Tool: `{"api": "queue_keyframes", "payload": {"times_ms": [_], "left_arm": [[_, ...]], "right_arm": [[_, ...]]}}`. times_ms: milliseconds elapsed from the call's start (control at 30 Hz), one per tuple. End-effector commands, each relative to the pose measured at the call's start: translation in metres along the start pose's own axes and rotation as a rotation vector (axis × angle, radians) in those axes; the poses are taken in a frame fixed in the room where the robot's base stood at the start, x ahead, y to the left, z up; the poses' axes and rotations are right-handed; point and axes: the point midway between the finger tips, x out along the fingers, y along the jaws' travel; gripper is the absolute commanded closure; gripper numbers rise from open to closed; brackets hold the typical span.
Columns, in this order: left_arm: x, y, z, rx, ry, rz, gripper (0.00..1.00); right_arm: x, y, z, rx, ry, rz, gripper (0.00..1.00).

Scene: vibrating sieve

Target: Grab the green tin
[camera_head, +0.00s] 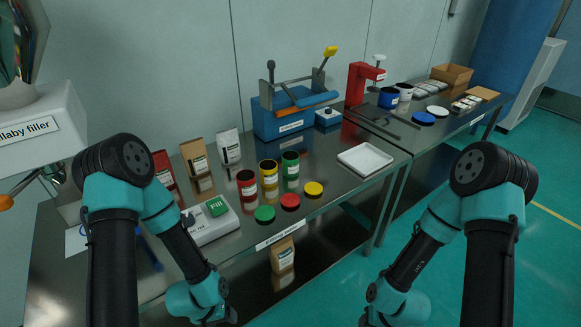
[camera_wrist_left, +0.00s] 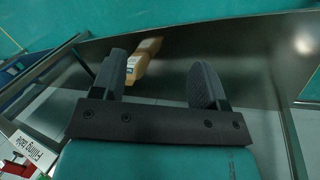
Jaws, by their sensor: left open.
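The green tin (camera_head: 290,166) stands upright on the metal filling table, at the right end of a row with a yellow tin (camera_head: 268,178) and a red tin (camera_head: 247,186). My left gripper (camera_wrist_left: 158,78) is open and empty in the left wrist view. In the head view its arm reaches down past the table's front edge, left of and well below the green tin; its fingers are not clear there. The green tin is not in the left wrist view. My right arm hangs at the lower right of the head view, with its fingers out of frame.
Green (camera_head: 264,213), red (camera_head: 290,201) and yellow lids (camera_head: 313,188) lie in front of the tins. A scale (camera_head: 213,223) is left, a white tray (camera_head: 365,159) right, a blue machine (camera_head: 285,115) behind. A brown bag (camera_head: 283,255) stands on the lower shelf.

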Motion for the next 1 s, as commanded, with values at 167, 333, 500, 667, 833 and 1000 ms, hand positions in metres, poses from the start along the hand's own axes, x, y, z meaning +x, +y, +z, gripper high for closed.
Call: {"api": "queue_keyframes", "payload": {"times_ms": [167,333,500,667,833,1000], "left_arm": [[0.0,0.0,0.0,0.0,0.0,0.0,0.22],[0.0,0.0,0.0,0.0,0.0,0.0,0.06],[0.0,0.0,0.0,0.0,0.0,0.0,0.0],[0.0,0.002,-0.002,-0.001,-0.003,0.002,0.0],[0.005,0.024,-0.018,0.004,-0.04,0.019,0.0],[0.015,0.076,-0.049,0.023,-0.128,0.02,0.0]], "right_arm": [[0.0,0.0,0.0,0.0,0.0,0.0,0.57],[0.0,0.0,0.0,0.0,0.0,0.0,0.57],[0.0,0.0,0.0,0.0,0.0,0.0,0.57],[0.0,0.001,0.0,0.002,0.001,0.0,0.57],[-0.005,0.013,0.006,0.035,0.013,0.001,0.57],[-0.016,0.043,0.023,0.115,0.041,0.003,0.57]]}}
